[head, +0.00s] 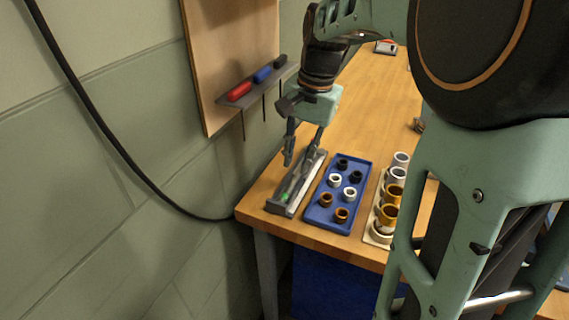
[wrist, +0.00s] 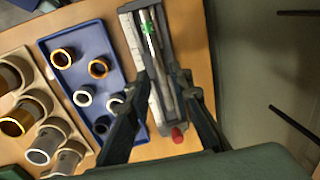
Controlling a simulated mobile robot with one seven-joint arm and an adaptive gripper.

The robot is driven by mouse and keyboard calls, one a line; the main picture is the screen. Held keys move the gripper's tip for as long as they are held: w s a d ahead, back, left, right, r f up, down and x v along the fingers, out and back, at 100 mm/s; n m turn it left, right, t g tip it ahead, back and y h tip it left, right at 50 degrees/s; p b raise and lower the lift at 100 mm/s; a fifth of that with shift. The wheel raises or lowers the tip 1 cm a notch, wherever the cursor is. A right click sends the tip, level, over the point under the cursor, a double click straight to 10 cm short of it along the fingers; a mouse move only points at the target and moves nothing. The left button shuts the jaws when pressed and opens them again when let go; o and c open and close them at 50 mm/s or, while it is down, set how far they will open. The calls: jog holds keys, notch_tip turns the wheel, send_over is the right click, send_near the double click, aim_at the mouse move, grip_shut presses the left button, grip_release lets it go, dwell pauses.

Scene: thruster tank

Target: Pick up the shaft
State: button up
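The shaft (wrist: 155,55) is a slim silver rod lying lengthwise in a grey fixture (head: 280,207) at the table's left corner. A green mark shows near one end of the fixture, and a red knob (wrist: 177,135) near the other in the wrist view. My gripper (head: 298,163) points down over the far part of the fixture. In the wrist view my gripper (wrist: 163,78) is open, its fingers on either side of the shaft with gaps between. Whether the fingertips are level with the shaft or above it, I cannot tell.
A blue tray (head: 322,217) with several black, white and brown rings lies right of the fixture. Beyond it stands a beige rack (head: 372,236) of larger rings. A wall board with a shelf (head: 262,88) of red, blue and black items hangs left. The table's far part is mostly clear.

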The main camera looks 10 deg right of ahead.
aim_at(295, 179)
jog(key=f, duration=0.1)
jog(key=f+b, duration=0.1)
jog(key=f, duration=0.3)
jog(key=shift+w+a, duration=0.1)
jog(key=shift+w, duration=0.15)
grip_shut()
